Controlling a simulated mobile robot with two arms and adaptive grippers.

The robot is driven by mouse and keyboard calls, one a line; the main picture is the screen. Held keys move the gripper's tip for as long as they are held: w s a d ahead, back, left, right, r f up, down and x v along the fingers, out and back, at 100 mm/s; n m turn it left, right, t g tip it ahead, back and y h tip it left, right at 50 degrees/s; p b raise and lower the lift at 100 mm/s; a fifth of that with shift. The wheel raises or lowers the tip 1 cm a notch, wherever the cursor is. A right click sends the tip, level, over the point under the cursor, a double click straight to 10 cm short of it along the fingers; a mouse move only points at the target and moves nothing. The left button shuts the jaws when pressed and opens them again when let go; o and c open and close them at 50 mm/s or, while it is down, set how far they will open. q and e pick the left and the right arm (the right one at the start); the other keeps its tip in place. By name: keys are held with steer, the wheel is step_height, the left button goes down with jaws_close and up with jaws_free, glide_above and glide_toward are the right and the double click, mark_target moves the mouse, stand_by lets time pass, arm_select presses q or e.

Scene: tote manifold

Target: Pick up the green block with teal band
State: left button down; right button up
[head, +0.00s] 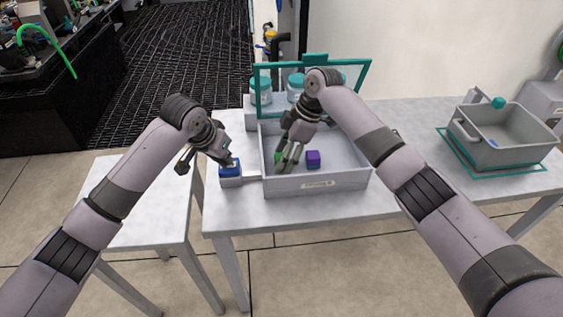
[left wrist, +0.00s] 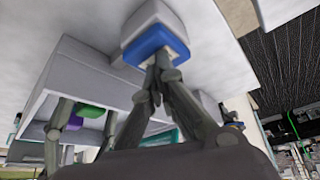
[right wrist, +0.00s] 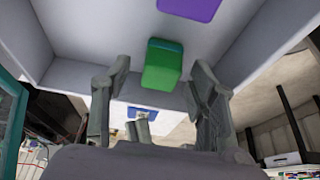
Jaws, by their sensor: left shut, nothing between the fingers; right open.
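The green block (right wrist: 161,68) lies in the grey tote (head: 320,182), with a darker teal-green band at its upper end in the right wrist view. In the head view only part of the green block (head: 278,156) shows behind my right fingers. My right gripper (right wrist: 157,88) is open inside the tote, with a finger on either side of the block and gaps showing. The block also shows between the right fingers in the left wrist view (left wrist: 89,110). My left gripper (left wrist: 157,75) is shut and empty, its tips at the blue-topped box (left wrist: 155,42); contact is unclear.
A purple block (head: 313,159) lies in the tote beside the green one. A teal frame (head: 363,80) and teal-lidded jars (head: 262,88) stand behind the tote. A second grey bin (head: 510,150) is at the right. The table between the bins is clear.

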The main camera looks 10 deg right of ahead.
steer(key=shift+a+f, duration=0.3)
steer(key=shift+f, duration=0.3)
steer(key=shift+c, duration=0.5)
steer(key=c, duration=1.1)
steer(key=shift+r, duration=0.1)
steer(key=shift+c, duration=0.2)
step_height(320, 180, up, 13)
steer(key=s, duration=0.9)
steer(key=shift+s, duration=0.1)
